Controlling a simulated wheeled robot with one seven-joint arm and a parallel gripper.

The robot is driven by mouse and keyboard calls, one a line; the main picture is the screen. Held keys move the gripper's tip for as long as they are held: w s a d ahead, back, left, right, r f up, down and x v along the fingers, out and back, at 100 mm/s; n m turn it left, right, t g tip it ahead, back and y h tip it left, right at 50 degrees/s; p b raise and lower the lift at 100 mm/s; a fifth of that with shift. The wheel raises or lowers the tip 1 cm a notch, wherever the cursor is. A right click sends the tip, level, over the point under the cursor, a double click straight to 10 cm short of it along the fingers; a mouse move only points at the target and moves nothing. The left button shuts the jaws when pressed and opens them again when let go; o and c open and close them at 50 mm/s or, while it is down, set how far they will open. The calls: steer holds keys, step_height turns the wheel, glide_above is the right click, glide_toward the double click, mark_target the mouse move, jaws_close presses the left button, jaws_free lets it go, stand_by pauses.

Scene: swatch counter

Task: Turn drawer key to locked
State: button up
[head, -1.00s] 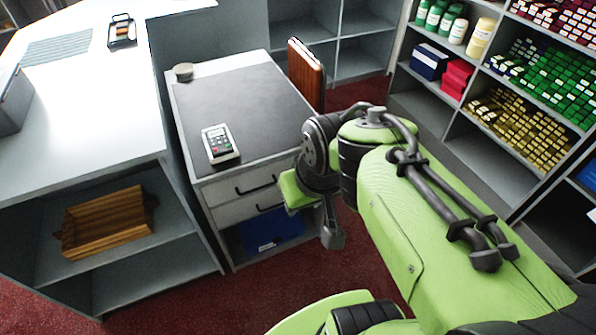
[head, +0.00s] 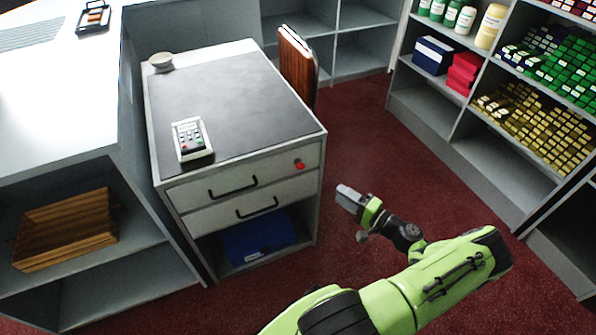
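The drawer key (head: 300,164) is a small red piece at the right end of the top drawer front (head: 222,190), beside the black handle. Which way it is turned is too small to tell. The top drawer looks closed, and so does the second drawer (head: 290,199) below it. My gripper (head: 342,193) is in front of the cabinet, to the right of and lower in the picture than the key, and apart from it. Its fingers point up and left; their gap cannot be made out.
The grey-topped cabinet (head: 235,88) bears a card terminal (head: 190,139) and a small round dish (head: 161,62). A blue box (head: 258,240) sits in the open bay below. A brown folder-like object (head: 297,68) stands behind. Red carpet (head: 385,130) is free to the right.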

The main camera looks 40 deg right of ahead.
steer(key=w+b, duration=0.1)
steer(key=w, duration=0.4)
steer(key=w+a+b, duration=0.1)
steer(key=w, duration=0.4)
steer(key=w+b, duration=0.1)
steer(key=w, duration=0.4)
steer(key=shift+w+a, duration=0.25)
jaws_close()
